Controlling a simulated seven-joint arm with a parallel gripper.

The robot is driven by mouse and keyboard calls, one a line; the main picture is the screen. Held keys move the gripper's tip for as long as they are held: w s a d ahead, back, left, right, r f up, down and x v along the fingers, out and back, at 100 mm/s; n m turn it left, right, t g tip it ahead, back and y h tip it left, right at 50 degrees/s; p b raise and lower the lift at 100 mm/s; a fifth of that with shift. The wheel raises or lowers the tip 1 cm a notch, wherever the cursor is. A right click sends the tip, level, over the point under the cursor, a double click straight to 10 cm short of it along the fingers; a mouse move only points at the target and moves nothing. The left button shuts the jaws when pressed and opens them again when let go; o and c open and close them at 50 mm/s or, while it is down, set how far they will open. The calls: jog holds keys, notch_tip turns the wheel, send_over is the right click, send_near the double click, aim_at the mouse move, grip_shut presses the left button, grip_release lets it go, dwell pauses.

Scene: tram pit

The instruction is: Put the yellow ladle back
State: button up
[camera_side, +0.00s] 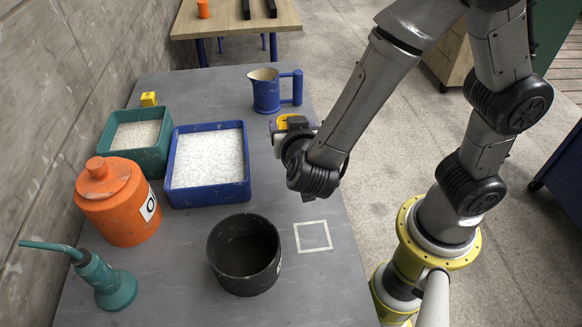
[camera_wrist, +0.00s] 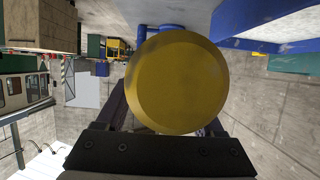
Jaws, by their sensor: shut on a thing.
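The yellow ladle (camera_side: 284,121) shows in the side view as a small yellow patch at my gripper (camera_side: 283,129). In the wrist view a round, dull yellow face of the ladle (camera_wrist: 176,80) fills the middle, between my dark fingers. My gripper is shut on the ladle and holds it to the right of the blue tray, below the blue jug in the picture. The jaws and my wrist hide most of the ladle in the side view, and I cannot make out its handle.
A pale square outline (camera_side: 313,249) marks bare tabletop.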

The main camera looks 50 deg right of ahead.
notch_tip(320, 180, down, 9)
jog(key=shift+f, duration=0.15)
dwell(0.4)
jog(key=shift+f, duration=0.2)
jog(key=o, duration=1.4)
jog(key=shift+o, duration=0.2)
